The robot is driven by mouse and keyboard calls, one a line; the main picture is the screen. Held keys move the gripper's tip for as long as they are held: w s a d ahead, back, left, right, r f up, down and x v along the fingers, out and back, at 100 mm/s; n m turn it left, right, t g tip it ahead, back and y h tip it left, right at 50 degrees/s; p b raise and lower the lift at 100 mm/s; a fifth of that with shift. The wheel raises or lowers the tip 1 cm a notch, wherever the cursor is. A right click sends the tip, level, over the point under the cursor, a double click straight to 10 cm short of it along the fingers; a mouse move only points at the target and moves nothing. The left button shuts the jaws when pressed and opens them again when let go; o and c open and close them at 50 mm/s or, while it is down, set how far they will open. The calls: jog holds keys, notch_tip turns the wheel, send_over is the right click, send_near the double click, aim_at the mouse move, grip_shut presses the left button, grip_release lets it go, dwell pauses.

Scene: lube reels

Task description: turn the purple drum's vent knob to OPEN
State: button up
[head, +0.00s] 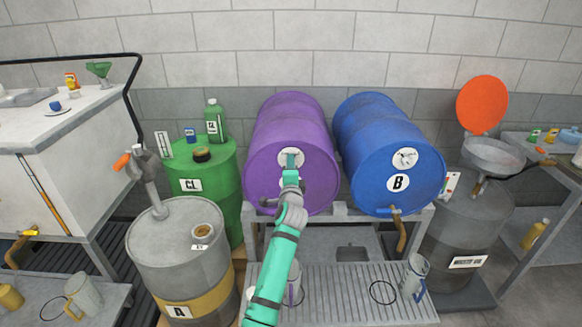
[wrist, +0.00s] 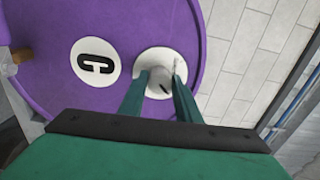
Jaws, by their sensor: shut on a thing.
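The purple drum (head: 266,125) lies on its side on a rack, its round end facing me. A pale round vent plate (head: 282,156) is high on that end; it also shows in the wrist view (wrist: 158,54). My gripper (head: 291,160) reaches up to the plate. In the wrist view my gripper (wrist: 163,78) has its two green fingers on either side of the plate's middle, shut on the vent knob. A white label with a black C (wrist: 95,62) is beside the plate.
A blue drum (head: 390,150) marked B lies close on the right. A green drum (head: 205,180) and grey drum A (head: 170,245) stand on the left. A drip grate (head: 345,285) with a jug (head: 414,277) is below. My arm covers the purple drum's lower front.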

jog(key=shift+r+m, duration=0.1)
jog(key=shift+m, duration=0.2)
jog(key=o, duration=1.1)
jog(key=shift+c, duration=0.2)
jog(key=s, duration=1)
jog(key=shift+s, duration=0.4)
